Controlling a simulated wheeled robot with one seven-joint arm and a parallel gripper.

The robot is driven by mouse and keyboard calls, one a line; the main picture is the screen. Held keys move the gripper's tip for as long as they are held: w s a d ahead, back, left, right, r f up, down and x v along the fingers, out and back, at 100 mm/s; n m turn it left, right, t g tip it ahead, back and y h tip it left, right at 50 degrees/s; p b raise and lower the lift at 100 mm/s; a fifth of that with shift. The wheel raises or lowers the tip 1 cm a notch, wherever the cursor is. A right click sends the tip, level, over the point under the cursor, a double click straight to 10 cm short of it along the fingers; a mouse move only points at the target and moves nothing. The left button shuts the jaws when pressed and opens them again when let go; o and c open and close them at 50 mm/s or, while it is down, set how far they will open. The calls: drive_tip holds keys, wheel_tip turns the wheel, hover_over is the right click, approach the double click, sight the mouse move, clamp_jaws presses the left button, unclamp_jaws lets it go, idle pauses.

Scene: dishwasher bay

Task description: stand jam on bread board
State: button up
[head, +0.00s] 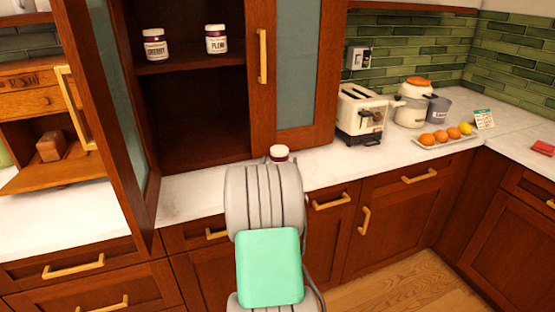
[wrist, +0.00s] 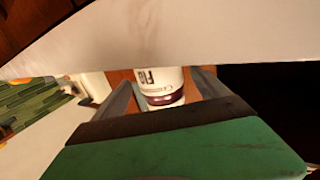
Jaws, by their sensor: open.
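The wrist view is tipped over and shows the jar (wrist: 160,88) between the two fingers of my gripper (wrist: 163,95). The gripper is open, and I cannot tell whether either finger touches the jar. A flat wooden board (head: 62,178), which looks like the bread board, juts out at the far left below a wooden box with drawers.
Two more jam jars, one (head: 155,45) and another (head: 216,40), stand on the cupboard shelf. An open cupboard door (head: 110,100) stands between the jar and the board. A toaster (head: 361,113) and a fruit tray (head: 430,143) are to the right.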

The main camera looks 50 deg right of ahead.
drive_tip(key=shift+x, duration=1.25)
drive_tip(key=shift+c, duration=0.5)
clamp_jaws()
drive_tip(key=shift+r, duration=0.15)
